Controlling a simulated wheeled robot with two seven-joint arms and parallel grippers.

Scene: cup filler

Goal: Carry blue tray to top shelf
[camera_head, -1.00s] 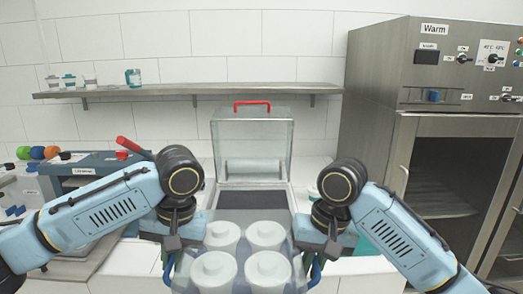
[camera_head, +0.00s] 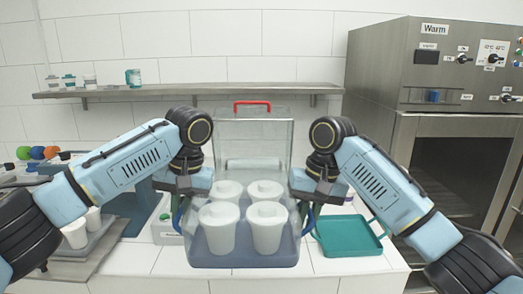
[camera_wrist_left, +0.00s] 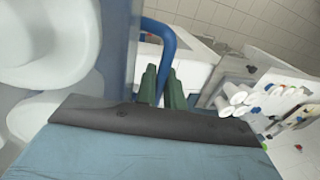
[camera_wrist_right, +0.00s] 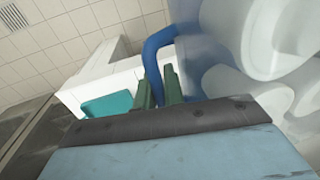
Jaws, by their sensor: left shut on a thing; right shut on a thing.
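The blue tray (camera_head: 243,256) is held level in front of me in the head view, with several white lidded cups (camera_head: 217,227) standing in it. My left gripper (camera_head: 181,207) is shut on the tray's left blue handle, which also shows in the left wrist view (camera_wrist_left: 166,42). My right gripper (camera_head: 308,210) is shut on the right blue handle, seen in the right wrist view (camera_wrist_right: 155,48). A steel wall shelf (camera_head: 200,91) runs along the tiled wall behind and above the tray, with its middle stretch bare.
A clear box with a red-handled lid (camera_head: 252,103) stands behind the tray. A teal tray (camera_head: 348,236) lies on the counter at right. A steel Warm cabinet (camera_head: 385,80) stands at far right. Small jars (camera_head: 133,77) occupy the shelf's left part.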

